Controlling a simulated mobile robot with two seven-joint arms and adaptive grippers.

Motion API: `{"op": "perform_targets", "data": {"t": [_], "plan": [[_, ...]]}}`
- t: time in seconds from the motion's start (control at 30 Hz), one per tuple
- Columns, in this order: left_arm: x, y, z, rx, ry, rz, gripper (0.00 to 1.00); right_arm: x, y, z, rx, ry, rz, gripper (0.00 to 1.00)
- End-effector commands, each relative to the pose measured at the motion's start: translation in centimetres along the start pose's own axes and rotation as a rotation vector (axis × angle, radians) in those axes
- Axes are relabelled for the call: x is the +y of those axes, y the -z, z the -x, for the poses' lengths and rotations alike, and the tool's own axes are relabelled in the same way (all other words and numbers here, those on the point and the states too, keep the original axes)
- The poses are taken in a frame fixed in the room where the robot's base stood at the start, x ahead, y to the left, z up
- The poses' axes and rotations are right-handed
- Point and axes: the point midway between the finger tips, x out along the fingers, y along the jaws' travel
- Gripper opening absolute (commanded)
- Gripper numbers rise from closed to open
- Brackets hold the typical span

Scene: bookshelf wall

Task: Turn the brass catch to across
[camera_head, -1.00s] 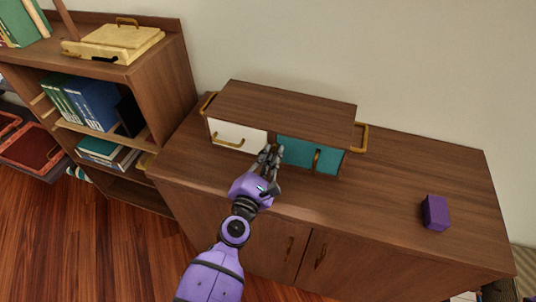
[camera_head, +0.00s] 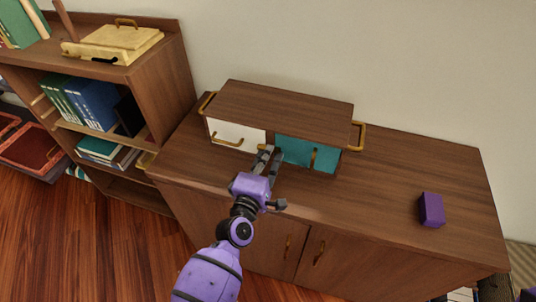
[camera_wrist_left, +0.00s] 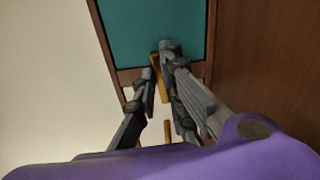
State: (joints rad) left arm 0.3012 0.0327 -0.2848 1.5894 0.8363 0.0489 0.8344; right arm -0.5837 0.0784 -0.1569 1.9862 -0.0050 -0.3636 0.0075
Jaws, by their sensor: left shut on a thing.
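The brass catch (camera_wrist_left: 160,84) is on the wooden strip between a white drawer front (camera_wrist_left: 45,90) and a teal door (camera_wrist_left: 150,25). In the left wrist view it lies crosswise to that strip, slightly tilted, partly hidden by the fingers. In the head view only a small bit of the catch (camera_head: 262,147) shows beside the fingertips. My left gripper (camera_head: 270,152) is shut on the catch at the front of the small wooden cabinet (camera_head: 285,103); its fingers also show in the left wrist view (camera_wrist_left: 158,80). My right gripper is not in view.
A purple block (camera_head: 431,210) stands on the sideboard (camera_head: 385,185) at right. A bookshelf (camera_head: 160,90) stands at left. The sideboard's right side is mostly clear.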

Motion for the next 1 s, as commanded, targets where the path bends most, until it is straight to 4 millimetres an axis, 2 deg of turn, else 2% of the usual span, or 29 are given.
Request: {"op": "perform_targets", "data": {"t": [0.3,0.8,0.83,0.93,1.0], "plan": [[-0.09,0.02,0.01,0.000,0.001,-0.101,0.00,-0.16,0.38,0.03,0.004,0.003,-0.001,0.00],[-0.13,0.03,0.02,0.000,0.001,-0.118,0.00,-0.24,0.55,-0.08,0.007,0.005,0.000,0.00],[-0.13,0.03,0.02,0.000,0.001,-0.118,0.14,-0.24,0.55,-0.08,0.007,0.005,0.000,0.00],[-0.12,0.03,0.02,0.000,0.001,-0.116,0.27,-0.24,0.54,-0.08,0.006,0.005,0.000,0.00],[-0.12,0.03,0.01,0.000,0.001,-0.116,0.29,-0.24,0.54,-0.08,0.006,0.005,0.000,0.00]]}}
